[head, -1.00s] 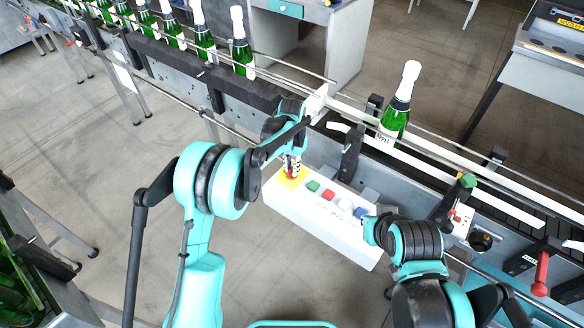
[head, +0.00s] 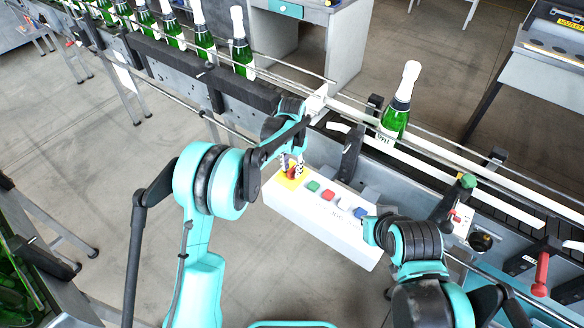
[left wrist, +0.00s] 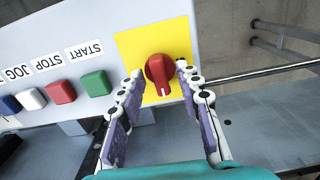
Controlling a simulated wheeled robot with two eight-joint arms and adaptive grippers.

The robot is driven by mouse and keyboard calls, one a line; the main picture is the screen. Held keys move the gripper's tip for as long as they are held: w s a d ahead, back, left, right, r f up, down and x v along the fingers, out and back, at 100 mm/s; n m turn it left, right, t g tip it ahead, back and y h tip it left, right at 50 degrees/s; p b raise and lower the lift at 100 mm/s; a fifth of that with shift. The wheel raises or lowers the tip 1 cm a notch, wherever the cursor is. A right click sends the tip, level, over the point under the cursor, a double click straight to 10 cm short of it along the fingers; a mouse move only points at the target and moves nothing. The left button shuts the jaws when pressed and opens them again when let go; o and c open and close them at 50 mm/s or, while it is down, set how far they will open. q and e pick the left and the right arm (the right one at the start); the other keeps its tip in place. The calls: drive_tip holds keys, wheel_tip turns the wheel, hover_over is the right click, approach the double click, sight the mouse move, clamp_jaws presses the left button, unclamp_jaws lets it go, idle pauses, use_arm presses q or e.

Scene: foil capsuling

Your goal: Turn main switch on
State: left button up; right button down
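The main switch is a red rotary knob (left wrist: 160,72) on a yellow square plate (left wrist: 128,44) at one end of the white control box (head: 322,214). In the left wrist view the knob's grip lies roughly upright in the picture, slightly tilted. My left gripper (left wrist: 161,74) is open, with one finger on each side of the knob. A small gap shows at the left finger; whether the right finger touches cannot be told. In the head view my left gripper (head: 292,165) is over the yellow plate. My right arm ends beside the box's right end; its fingers do not show.
Green (left wrist: 96,83), red (left wrist: 60,90), white and blue buttons sit in a row beside the yellow plate. A conveyor with rails runs behind the box, carrying a green bottle (head: 396,110). More bottles stand at upper left. A red-handled lever (head: 541,273) is at far right.

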sight(292, 170)
use_arm(q)
wheel_tip(292, 170, up, 12)
idle(0.4)
idle(0.3)
drive_tip(key=s+a+r+n+t, duration=0.2)
drive_tip(key=s+a+r, duration=0.2)
drive_tip(key=s+a, duration=0.25)
drive_tip(key=s+a+r+n+t, duration=0.2)
drive_tip(key=s+a+r, duration=0.25)
drive_tip(key=s, duration=0.35)
drive_tip(key=s+a+f+n+t, duration=0.1)
drive_tip(key=s+a+f, duration=0.2)
drive_tip(key=s, duration=0.4)
drive_tip(key=s+a+f+n+t+b, duration=0.1)
drive_tip(key=s+a+f+n+t, duration=0.1)
drive_tip(key=s, duration=0.5)
drive_tip(key=shift+s+a+f+b, duration=0.15)
drive_tip(key=shift+a+f+b, duration=0.15)
drive_tip(key=shift+a+f, duration=0.5)
drive_tip(key=shift+d, duration=0.1)
